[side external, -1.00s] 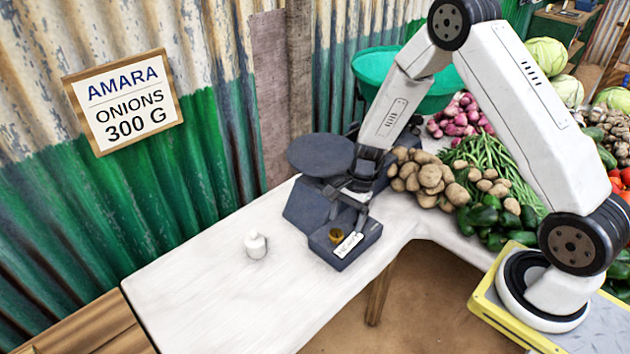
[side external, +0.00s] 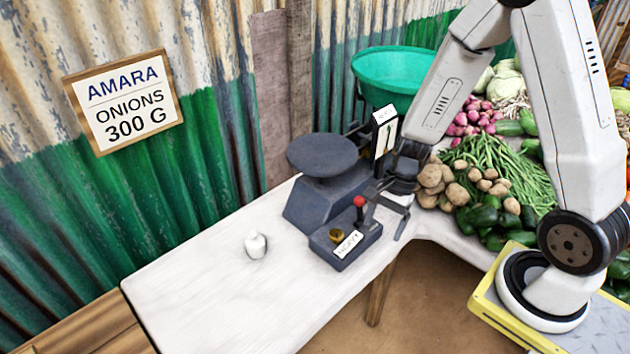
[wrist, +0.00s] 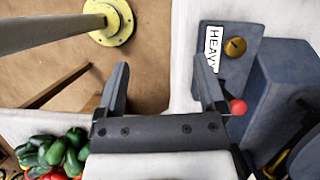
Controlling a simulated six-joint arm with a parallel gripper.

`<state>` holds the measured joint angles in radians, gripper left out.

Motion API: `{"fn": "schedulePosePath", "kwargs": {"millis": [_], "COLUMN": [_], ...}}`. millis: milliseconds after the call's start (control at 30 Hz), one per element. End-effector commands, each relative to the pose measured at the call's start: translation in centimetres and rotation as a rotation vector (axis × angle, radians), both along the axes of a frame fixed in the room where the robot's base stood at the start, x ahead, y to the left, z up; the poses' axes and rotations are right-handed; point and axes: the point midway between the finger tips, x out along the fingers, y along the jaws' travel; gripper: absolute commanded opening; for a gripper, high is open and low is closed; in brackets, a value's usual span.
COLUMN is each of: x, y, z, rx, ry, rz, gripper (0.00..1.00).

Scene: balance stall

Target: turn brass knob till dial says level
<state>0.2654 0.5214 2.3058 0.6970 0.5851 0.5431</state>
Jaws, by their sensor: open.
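The brass knob (side external: 336,236) sits on top of the low front block of the dark blue balance (side external: 318,204). It also shows in the wrist view (wrist: 236,47), beyond and right of my fingers.
A red-tipped lever (side external: 359,201) stands between my gripper and the knob, close to my right finger in the wrist view. A small white object (side external: 255,245) stands on the left table. Potatoes (side external: 433,181) and green peppers (side external: 482,216) lie right. The left tabletop is mostly clear.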

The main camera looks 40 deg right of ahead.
Motion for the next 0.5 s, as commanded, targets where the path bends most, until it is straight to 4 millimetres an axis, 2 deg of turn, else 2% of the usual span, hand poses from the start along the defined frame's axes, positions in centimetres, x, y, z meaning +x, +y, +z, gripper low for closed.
{"fn": "schedulePosePath", "kwargs": {"millis": [200, 500], "x": [-0.97, -1.06], "y": [0.05, 0.05], "z": [0.43, 0.45], "rx": [0.000, 0.000], "ry": [0.000, 0.000], "rz": [0.000, 0.000], "gripper": [0.89, 0.89]}}
